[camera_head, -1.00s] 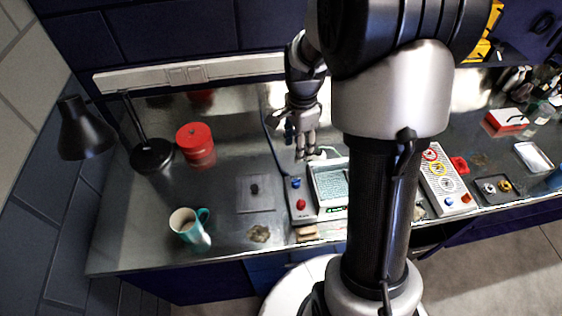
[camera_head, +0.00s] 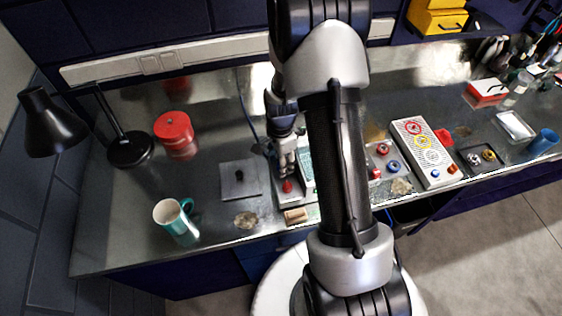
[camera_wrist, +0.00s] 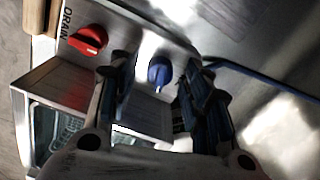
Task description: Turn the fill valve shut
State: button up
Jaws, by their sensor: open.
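A blue valve knob (camera_wrist: 160,72), the one beside the knob marked DRAIN, sits on a grey metal panel (camera_wrist: 130,35); its own label does not show. The red drain knob (camera_wrist: 89,39) is to its left in the wrist view. My gripper (camera_wrist: 157,80) is open, with one finger on each side of the blue knob in that picture; I cannot tell whether they touch it. In the head view my gripper (camera_head: 287,160) is over the panel, just behind the red knob (camera_head: 287,186), and hides the blue knob.
A wooden block (camera_head: 296,215) lies at the panel's front. A square plate with a black knob (camera_head: 239,176) is left of it, and a teal mug (camera_head: 176,218) stands further left. A blue hose (camera_wrist: 255,72) runs from the panel. Bench is clear behind the plate.

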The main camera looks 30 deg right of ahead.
jog(key=shift+f, duration=0.1)
jog(key=shift+c, duration=0.5)
grip_shut()
jog(key=shift+n, duration=0.4)
jog(key=n+b, duration=0.1)
jog(key=n, duration=0.2)
jog(key=shift+n, duration=0.4)
jog(key=n, duration=0.3)
jog(key=shift+n, duration=0.3)
jog(key=n, duration=0.3)
jog(key=shift+b, duration=0.4)
jog(key=shift+n, duration=1.9)
